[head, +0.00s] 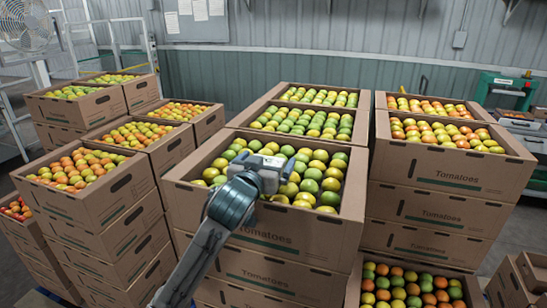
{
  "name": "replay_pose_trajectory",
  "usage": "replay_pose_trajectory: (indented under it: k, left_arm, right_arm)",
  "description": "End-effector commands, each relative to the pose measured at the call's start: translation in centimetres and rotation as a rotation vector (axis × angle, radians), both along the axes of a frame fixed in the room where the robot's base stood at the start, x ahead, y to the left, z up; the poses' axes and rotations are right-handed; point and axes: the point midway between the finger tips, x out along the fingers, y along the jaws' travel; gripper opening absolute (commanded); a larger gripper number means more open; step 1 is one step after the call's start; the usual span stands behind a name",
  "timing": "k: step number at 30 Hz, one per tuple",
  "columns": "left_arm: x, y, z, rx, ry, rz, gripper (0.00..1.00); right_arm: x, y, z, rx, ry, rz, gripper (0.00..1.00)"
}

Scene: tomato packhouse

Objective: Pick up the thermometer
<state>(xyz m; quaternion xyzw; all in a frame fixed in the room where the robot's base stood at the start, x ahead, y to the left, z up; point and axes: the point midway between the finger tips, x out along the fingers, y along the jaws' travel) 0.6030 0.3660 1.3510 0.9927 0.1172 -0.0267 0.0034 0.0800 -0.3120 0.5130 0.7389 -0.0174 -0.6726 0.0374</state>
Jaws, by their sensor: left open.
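My left gripper (268,168) reaches in from the bottom of the head view, over the front middle cardboard crate (267,222). It is open, just above or among the green and yellow tomatoes (318,178). I cannot make out a thermometer for certain; the pale grey block at the gripper's end looks like the gripper itself, and it hides the tomatoes right behind it. My right gripper is not in view.
Stacked tomato crates stand at the left (85,189) and right (447,170), with more behind the middle one. A low crate of red and green tomatoes (410,288) is at the bottom right. A fan (25,25) and green-framed machine (505,88) stand farther back.

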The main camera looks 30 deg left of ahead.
Motion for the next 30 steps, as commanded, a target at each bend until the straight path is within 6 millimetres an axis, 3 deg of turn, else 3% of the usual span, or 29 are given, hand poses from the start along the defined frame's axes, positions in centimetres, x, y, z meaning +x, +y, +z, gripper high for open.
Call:
replay_pose_trajectory:
  k: [5,10,15,18,30]
  left_arm:
    - [-0.3,0.0,0.0,0.001,-0.001,0.002,1.0]
    - [-0.3,0.0,0.0,0.001,-0.001,0.002,0.98]
    - [-0.3,0.0,0.0,0.0,-0.001,0.001,0.65]
    - [-0.3,-0.1,0.0,0.0,-0.001,0.001,0.51]
    - [0.3,0.1,0.6,-0.001,-0.002,0.0,0.51]
  right_arm:
    - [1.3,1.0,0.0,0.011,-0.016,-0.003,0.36]
    - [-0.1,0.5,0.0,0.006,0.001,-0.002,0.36]
    - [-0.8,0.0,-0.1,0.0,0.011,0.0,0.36]
    - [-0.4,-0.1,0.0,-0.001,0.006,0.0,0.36]
    - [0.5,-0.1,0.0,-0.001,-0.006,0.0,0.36]
